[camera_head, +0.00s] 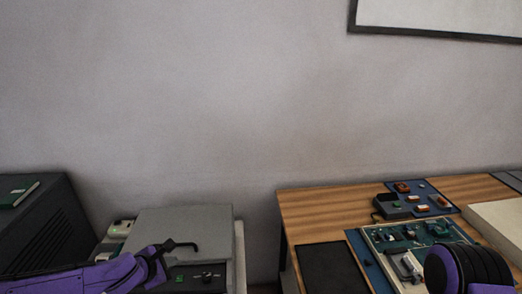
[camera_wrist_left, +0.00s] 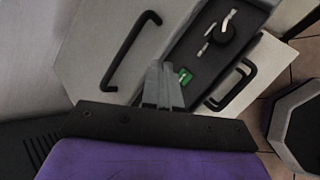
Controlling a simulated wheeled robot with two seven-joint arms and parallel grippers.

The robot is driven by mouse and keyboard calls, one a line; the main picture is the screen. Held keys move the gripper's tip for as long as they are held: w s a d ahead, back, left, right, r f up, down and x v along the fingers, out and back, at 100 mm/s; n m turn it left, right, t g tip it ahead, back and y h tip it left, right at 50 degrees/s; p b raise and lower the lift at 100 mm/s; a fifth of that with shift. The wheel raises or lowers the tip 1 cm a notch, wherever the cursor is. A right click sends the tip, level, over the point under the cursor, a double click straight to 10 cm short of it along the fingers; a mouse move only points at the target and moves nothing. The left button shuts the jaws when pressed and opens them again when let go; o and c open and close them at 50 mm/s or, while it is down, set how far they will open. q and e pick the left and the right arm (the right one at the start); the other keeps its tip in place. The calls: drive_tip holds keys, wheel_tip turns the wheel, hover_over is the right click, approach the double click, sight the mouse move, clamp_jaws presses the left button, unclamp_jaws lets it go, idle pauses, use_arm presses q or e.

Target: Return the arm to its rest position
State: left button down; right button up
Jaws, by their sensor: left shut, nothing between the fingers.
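My left arm (camera_head: 100,275), purple and black, comes in low at the left of the head view, its end in front of a grey metal box (camera_head: 185,225). In the left wrist view, my left gripper (camera_wrist_left: 163,88) has its grey fingers together and empty. They show against the box's dark control panel, which bears knobs and a green part (camera_wrist_left: 184,76); I cannot tell if they touch it. A purple and black part of my right arm (camera_head: 465,268) is at the lower right of the head view; its gripper is out of view.
A wooden table (camera_head: 300,207) at the right bears a black pad (camera_head: 330,268), a green circuit board (camera_head: 410,238) and small parts on a blue mat. A dark cabinet (camera_head: 45,225) stands at the left. Black handles (camera_wrist_left: 128,50) stick out from the box.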

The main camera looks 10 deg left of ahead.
use_arm(q)
drive_tip(key=s+d+f+m, duration=0.1)
drive_tip(key=s+f, duration=0.1)
drive_tip(key=s+f+m+g+y, duration=0.1)
drive_tip(key=s+f, duration=0.1)
drive_tip(key=s+d+f+m+g+y, duration=0.1)
drive_tip(key=s+f+m, duration=0.1)
drive_tip(key=f, duration=0.1)
drive_tip(key=shift+s+d+b, duration=0.25)
drive_tip(key=shift+d+b, duration=0.1)
drive_tip(key=s+f+m+g+y+b, duration=0.1)
drive_tip(key=s+f+m+g, duration=0.1)
drive_tip(key=s+f+m, duration=0.5)
drive_tip(key=s+f+m+g+y+b, duration=0.1)
drive_tip(key=s+f+m, duration=0.6)
drive_tip(key=s, duration=0.8)
drive_tip(key=shift+s+a+g+y+b, duration=0.15)
drive_tip(key=shift+s+g+y+b, duration=0.15)
drive_tip(key=shift+s+g+b, duration=0.1)
drive_tip(key=shift+w, duration=0.1)
idle(4.2)
